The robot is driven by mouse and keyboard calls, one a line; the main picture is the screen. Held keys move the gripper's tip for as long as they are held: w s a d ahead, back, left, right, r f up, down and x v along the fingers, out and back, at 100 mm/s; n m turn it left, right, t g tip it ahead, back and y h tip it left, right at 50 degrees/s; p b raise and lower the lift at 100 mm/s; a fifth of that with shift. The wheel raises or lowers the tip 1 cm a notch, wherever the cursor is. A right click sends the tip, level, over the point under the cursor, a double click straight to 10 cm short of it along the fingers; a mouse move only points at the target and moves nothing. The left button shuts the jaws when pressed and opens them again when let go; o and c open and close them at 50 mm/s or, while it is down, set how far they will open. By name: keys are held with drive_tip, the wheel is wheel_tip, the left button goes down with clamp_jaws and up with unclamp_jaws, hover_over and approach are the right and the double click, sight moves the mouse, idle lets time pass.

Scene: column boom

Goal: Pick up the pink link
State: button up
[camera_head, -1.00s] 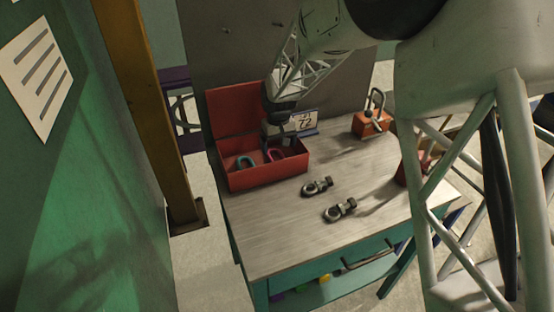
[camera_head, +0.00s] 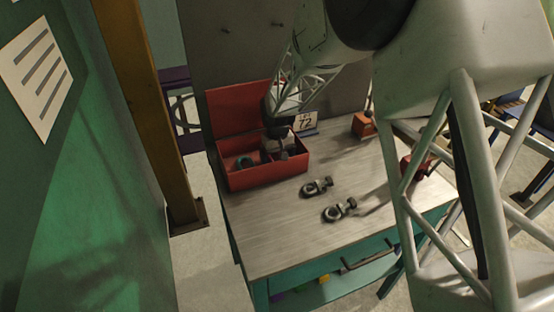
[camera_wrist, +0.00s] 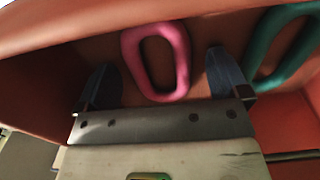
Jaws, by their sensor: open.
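The pink link (camera_wrist: 183,62) is an oval ring inside the red box (camera_head: 268,178). In the wrist view it lies between the two fingers of my gripper (camera_wrist: 162,66), with a gap on each side. The fingers are open and apart from it. In the head view my gripper (camera_head: 279,152) reaches down into the box's right compartment and hides the pink link. A teal link (camera_wrist: 258,62) lies just right of the right finger in the wrist view. It also shows in the box's left part in the head view (camera_head: 243,163).
The red box has a raised lid (camera_head: 238,108) behind it. Two metal shackles (camera_head: 317,187) (camera_head: 340,209) lie on the workbench (camera_head: 285,235) in front. A number card (camera_head: 306,122) and an orange block (camera_head: 363,125) stand behind and right. The bench's front left is clear.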

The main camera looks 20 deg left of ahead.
idle(0.4)
drive_tip(key=c, duration=1.1)
drive_tip(key=shift+r, duration=0.2)
drive_tip(key=shift+r, duration=4.9)
